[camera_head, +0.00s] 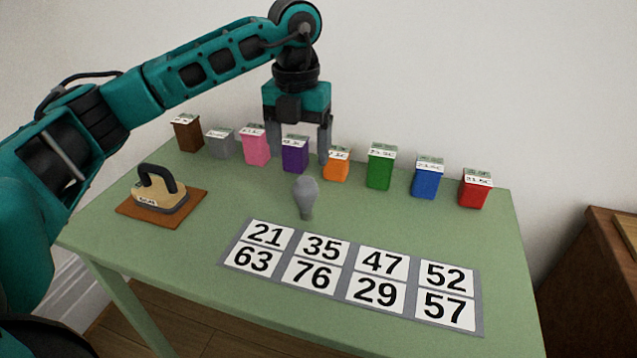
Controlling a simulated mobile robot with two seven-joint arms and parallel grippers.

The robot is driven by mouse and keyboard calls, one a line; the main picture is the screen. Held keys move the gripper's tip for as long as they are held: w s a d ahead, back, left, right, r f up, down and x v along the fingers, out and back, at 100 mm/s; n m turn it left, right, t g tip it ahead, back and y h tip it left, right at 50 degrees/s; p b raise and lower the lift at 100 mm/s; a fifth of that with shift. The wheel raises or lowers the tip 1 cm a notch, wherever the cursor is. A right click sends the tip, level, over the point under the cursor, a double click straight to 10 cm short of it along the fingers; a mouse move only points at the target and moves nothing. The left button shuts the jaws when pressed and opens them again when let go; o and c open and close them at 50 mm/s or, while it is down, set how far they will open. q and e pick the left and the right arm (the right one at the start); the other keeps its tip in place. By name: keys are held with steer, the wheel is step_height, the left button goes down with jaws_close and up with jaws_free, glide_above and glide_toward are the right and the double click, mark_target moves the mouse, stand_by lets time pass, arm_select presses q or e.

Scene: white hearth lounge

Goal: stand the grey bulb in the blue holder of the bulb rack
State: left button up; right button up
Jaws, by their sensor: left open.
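The grey bulb (306,192) stands on the green table in front of the row of coloured holders, wide end up and narrow base down. The blue holder (426,182) is a small box with a white labelled top, between the green and red holders at the right of the row. My left gripper (298,146) points down by the purple holder, behind the bulb. It is open, its fingers spread apart and nothing seen held between them; its left fingertip is partly hidden. The bulb is apart from the gripper. My right gripper is not in view.
Brown (187,133), grey (220,143), pink (256,146), purple (295,155), orange (336,164), green (380,168) and red (474,189) holders line the back. A number sheet (355,271) lies in front. A black-handled block sits on a brown board (133,211) at left.

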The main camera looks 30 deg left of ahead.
mark_target(305, 200)
arm_select(q)
steer(key=f, duration=0.3)
steer(key=f+b, duration=0.1)
steer(key=f, duration=0.3)
steer(key=shift+s, duration=0.2)
steer(key=f, duration=0.2)
steer(key=f+b, duration=0.2)
steer(key=f, duration=0.1)
steer(key=shift+w+d+f, duration=0.3)
steer(key=c, duration=1)
steer(key=shift+c, duration=0.2)
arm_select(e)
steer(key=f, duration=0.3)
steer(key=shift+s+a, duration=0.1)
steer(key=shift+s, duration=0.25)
arm_select(q)
steer(key=shift+r, duration=0.2)
